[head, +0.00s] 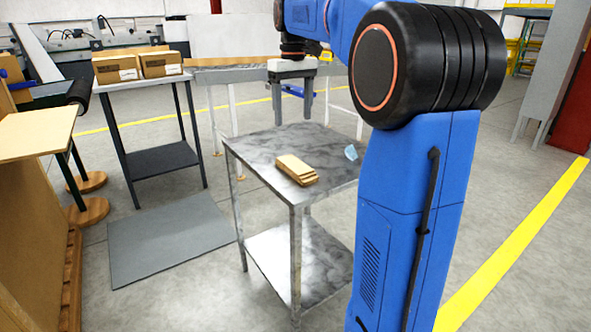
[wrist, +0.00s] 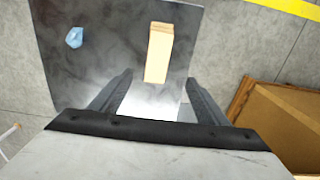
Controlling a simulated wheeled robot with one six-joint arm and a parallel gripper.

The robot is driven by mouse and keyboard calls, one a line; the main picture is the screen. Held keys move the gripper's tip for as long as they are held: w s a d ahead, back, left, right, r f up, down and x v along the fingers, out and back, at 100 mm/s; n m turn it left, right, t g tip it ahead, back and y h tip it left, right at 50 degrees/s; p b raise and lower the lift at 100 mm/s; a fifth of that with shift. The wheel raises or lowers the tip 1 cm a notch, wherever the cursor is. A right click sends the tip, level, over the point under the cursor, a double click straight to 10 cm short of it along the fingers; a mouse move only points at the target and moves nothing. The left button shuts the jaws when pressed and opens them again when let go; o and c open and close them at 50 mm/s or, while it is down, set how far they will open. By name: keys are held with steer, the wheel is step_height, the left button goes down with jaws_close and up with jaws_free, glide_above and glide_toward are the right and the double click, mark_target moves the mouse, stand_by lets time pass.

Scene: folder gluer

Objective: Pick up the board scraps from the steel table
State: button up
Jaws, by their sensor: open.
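The board scraps (head: 297,169) lie as a small tan stack on the top of the steel table (head: 262,150), close to its front edge. In the wrist view the board scraps (wrist: 159,52) show just beyond the fingers, a little right of the middle between them. My gripper (head: 292,88) is above the far side of the table in the head view, pointing down. In the wrist view my gripper (wrist: 158,88) has its two fingers wide apart with nothing between them. It is apart from the scraps and the table top.
A crumpled blue item (head: 351,152) lies on the table top, right of the scraps; it also shows in the wrist view (wrist: 74,37). A table with two cardboard boxes (head: 118,68) stands at the back left. A grey mat (head: 168,240) lies on the floor left of the steel table.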

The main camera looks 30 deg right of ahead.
glide_above(296, 164)
steer(key=f, duration=1)
steer(key=shift+w+a, duration=0.1)
steer(key=shift+a, duration=0.25)
steer(key=shift+d+f, duration=0.15)
steer(key=shift+f, duration=1.25)
steer(key=shift+d+f, duration=0.15)
steer(key=shift+f, duration=1.2)
steer(key=c, duration=1.1)
